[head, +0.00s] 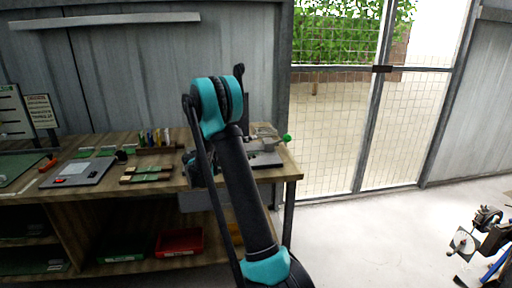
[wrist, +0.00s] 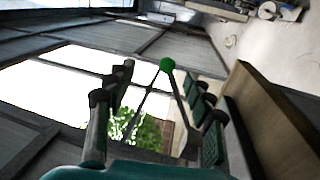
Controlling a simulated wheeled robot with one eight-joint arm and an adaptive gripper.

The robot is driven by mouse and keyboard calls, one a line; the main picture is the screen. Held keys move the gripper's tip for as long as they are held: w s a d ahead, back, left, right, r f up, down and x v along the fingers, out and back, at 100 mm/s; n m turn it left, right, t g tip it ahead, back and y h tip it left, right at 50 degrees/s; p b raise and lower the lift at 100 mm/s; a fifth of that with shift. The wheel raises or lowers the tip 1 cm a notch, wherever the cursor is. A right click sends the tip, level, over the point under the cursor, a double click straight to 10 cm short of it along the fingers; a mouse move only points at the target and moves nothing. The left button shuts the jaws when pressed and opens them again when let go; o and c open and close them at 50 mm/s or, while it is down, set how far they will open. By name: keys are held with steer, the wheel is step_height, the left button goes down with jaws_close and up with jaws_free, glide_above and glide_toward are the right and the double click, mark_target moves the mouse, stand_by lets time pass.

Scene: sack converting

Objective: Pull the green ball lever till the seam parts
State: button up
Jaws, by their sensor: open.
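The green ball (head: 286,138) sits on the end of a lever on a grey metal device (head: 264,158) at the right end of the workbench. My arm partly covers this device in the head view. In the wrist view the green ball (wrist: 167,64) appears between the tips of my open gripper (wrist: 160,74), nearer the right finger. No contact shows, and I cannot tell how far beyond the tips the ball is. The gripper is empty. In the head view my arm mostly hides it. The seam cannot be made out in either view.
The wooden workbench (head: 290,170) holds a grey panel with a red button (head: 78,172) and green-and-wood strips (head: 147,174). A red bin (head: 180,242) is on the lower shelf. A mesh gate (head: 330,130) stands behind right.

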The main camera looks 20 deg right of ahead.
steer(key=shift+v, duration=1.85)
steer(key=shift+s, duration=0.15)
